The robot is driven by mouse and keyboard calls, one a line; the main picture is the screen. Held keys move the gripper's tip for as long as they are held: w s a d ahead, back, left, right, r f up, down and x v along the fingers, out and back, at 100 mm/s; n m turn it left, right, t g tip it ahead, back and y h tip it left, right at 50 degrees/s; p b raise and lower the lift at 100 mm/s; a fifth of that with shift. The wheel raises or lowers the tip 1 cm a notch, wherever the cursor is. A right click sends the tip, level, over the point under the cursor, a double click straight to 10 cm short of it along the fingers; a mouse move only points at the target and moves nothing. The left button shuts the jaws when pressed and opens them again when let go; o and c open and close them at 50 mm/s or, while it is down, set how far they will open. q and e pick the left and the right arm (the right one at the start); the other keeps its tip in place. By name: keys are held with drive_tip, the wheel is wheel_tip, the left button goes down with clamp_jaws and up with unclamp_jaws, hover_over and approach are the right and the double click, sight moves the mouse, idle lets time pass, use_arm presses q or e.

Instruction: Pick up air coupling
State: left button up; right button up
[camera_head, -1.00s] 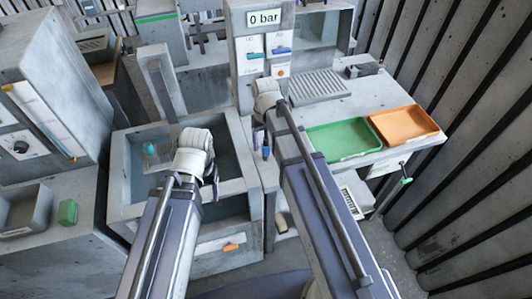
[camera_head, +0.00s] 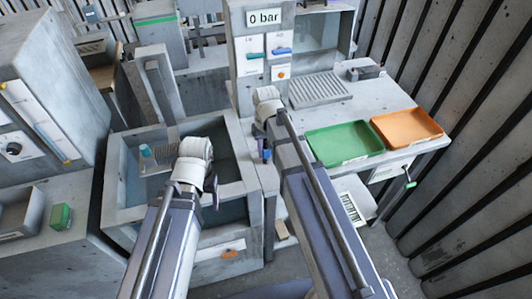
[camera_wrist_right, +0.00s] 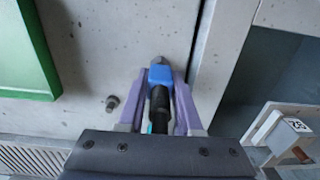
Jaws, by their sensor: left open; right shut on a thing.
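The air coupling, blue with a black body, shows in the right wrist view (camera_wrist_right: 160,76) between the two purple fingers of my right gripper (camera_wrist_right: 162,92). The gripper is shut on it. In the head view my right gripper (camera_head: 264,146) is at the front edge of the bench, below the pressure panel; the coupling is small and partly hidden there. I cannot tell whether the coupling touches anything besides the fingers. My left gripper (camera_head: 211,191) is open over the right part of the water basin (camera_head: 118,190), mostly hidden behind its own wrist.
A green tray (camera_head: 345,143) and an orange tray (camera_head: 407,126) sit on the bench to the right. The panel (camera_head: 264,17) reads 0 bar. A ribbed grate (camera_head: 319,87) lies behind the green tray. A small green block (camera_head: 61,215) is at far left.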

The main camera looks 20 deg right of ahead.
clamp_jaws()
idle(0.3)
wheel_tip(320, 180, up, 10)
drive_tip(key=p, duration=1)
drive_tip(key=shift+a, duration=0.1)
